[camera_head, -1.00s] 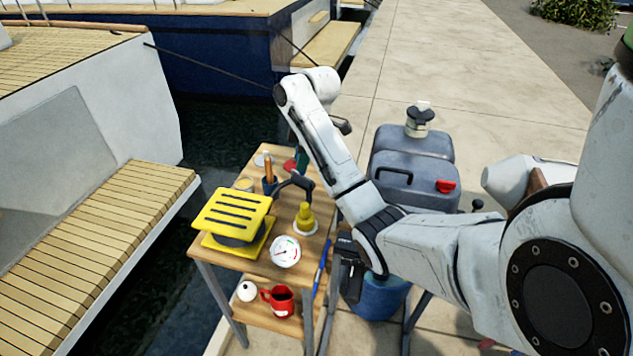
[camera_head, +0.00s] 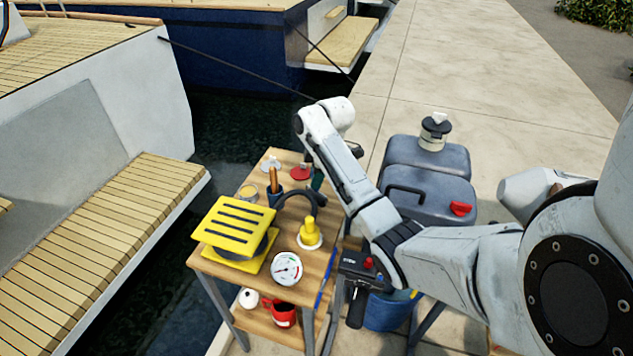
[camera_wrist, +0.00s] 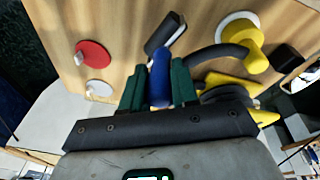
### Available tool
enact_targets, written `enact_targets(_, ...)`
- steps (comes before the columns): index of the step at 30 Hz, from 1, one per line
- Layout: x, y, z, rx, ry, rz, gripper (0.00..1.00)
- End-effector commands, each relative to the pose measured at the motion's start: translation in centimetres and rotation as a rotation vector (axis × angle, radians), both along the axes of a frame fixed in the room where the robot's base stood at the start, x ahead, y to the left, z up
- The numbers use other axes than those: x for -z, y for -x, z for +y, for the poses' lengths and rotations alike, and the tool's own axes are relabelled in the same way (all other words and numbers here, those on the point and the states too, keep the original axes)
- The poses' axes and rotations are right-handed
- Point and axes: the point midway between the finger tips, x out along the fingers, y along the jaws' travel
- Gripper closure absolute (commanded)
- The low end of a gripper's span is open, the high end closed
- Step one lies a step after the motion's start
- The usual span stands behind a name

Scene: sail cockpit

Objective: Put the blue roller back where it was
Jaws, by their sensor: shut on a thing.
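My gripper (camera_wrist: 157,90) has green fingers, and the wrist view shows them shut on the blue roller (camera_wrist: 160,72). The roller is a smooth blue cylinder, and its lower end is hidden by the gripper. In the head view a green fingertip of my gripper (camera_head: 318,180) shows over the far right of the wooden table (camera_head: 215,264), mostly behind my arm. The held roller cannot be made out there. I cannot tell whether the roller touches the table. A dark block (camera_wrist: 166,36) lies just beyond it.
A red disc (camera_head: 300,172), a dark cup with brown handles (camera_head: 273,188), a yellow slotted device (camera_head: 233,224), a yellow knob on a white base (camera_head: 310,233) and a gauge (camera_head: 287,269) crowd the table. A slim blue stick (camera_head: 326,277) lies at its right edge. Grey canisters (camera_head: 424,186) stand right.

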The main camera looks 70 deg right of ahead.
Motion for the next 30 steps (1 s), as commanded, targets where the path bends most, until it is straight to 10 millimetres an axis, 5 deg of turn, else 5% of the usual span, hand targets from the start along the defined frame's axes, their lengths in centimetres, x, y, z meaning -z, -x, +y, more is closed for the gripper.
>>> enact_targets(6,2.3,0.1,0.0,0.0,0.0,0.001,1.0)
enact_targets(17,2.7,0.0,0.0,-0.001,0.001,0.0,1.0)
enact_targets(18,2.7,0.0,0.0,0.0,0.0,0.0,0.68)
enact_targets(25,2.6,0.0,0.0,0.0,0.0,0.001,0.46)
enact_targets(30,2.6,0.0,0.0,0.0,0.0,0.001,0.46)
